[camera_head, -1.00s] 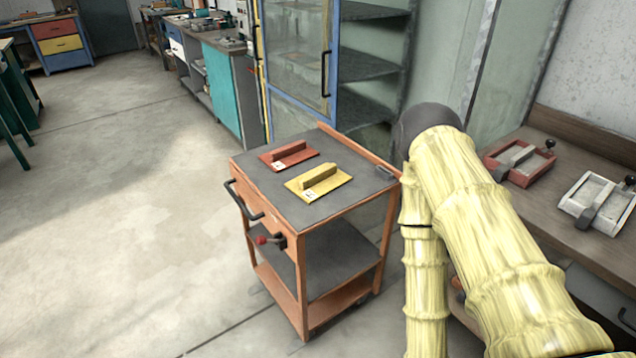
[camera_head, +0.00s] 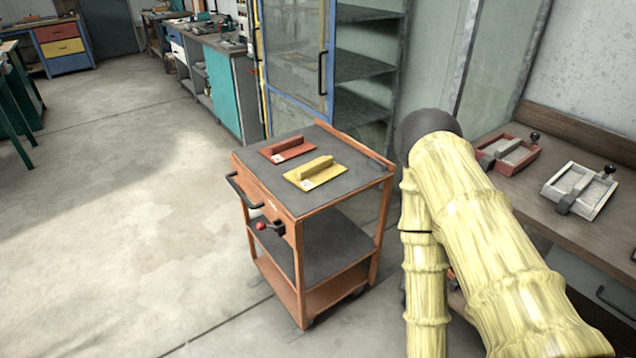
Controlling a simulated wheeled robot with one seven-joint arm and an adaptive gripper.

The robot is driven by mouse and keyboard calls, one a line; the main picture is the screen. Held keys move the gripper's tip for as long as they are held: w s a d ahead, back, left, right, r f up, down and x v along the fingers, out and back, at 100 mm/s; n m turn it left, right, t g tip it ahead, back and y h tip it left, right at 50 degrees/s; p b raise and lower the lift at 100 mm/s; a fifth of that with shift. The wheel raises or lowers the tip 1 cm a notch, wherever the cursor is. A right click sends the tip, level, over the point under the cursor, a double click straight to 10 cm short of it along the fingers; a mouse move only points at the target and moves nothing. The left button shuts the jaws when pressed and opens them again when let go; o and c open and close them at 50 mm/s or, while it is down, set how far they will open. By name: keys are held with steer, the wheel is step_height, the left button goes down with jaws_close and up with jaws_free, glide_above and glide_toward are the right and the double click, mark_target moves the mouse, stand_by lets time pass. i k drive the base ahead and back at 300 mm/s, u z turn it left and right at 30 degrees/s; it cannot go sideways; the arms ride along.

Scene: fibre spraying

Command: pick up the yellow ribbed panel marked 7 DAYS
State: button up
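The yellow panel (camera_head: 331,175) lies flat on the grey top of an orange cart (camera_head: 340,205). It has a raised yellow bar along its middle and a small white label at its near left corner; the lettering is too small to read. A red panel (camera_head: 274,153) of the same shape lies just behind and left of it, apart from it. My arm, in a yellow cover, fills the right side. My gripper is not in view.
A workbench (camera_head: 560,205) at the right carries a red-framed fixture (camera_head: 487,148) and a white-framed fixture (camera_head: 554,184). A glass-doored cabinet with open shelves (camera_head: 362,68) stands behind the cart. The floor (camera_head: 120,220) at the left is clear.

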mark_target(315, 173)
steer(key=k, duration=1)
steer(key=u, duration=0.8)
steer(key=i, duration=1.8)
steer(key=z, duration=0.5)
